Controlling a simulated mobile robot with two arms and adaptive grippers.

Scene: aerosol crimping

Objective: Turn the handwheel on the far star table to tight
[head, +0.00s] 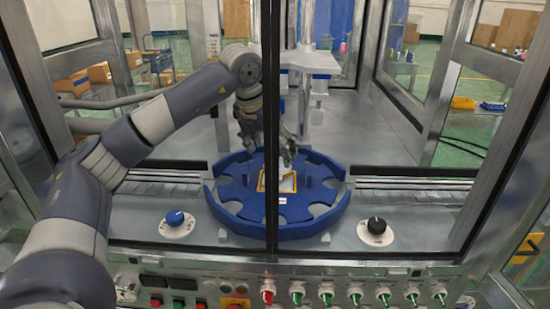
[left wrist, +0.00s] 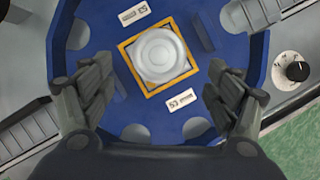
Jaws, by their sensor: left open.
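One blue star table (head: 235,210) with round pockets around its rim stands behind the window frame in the head view. In the left wrist view, the round pale handwheel (left wrist: 158,55) sits on a yellow-bordered square at the middle of the blue table (left wrist: 110,105). My left gripper (head: 270,148) is above the table's middle in the head view. In the left wrist view, its fingers (left wrist: 155,88) are wide apart and empty, one on each side, slightly nearer the bottom of the picture than the handwheel. No contact shows. In the head view a black post hides part of the middle.
A blue knob (head: 175,218) and a black knob (head: 376,226) flank the table on the metal deck. A dark vertical post (head: 270,80) crosses the head view. A panel of buttons and switches (head: 300,297) runs along the front. A pale column fixture (head: 310,62) stands behind.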

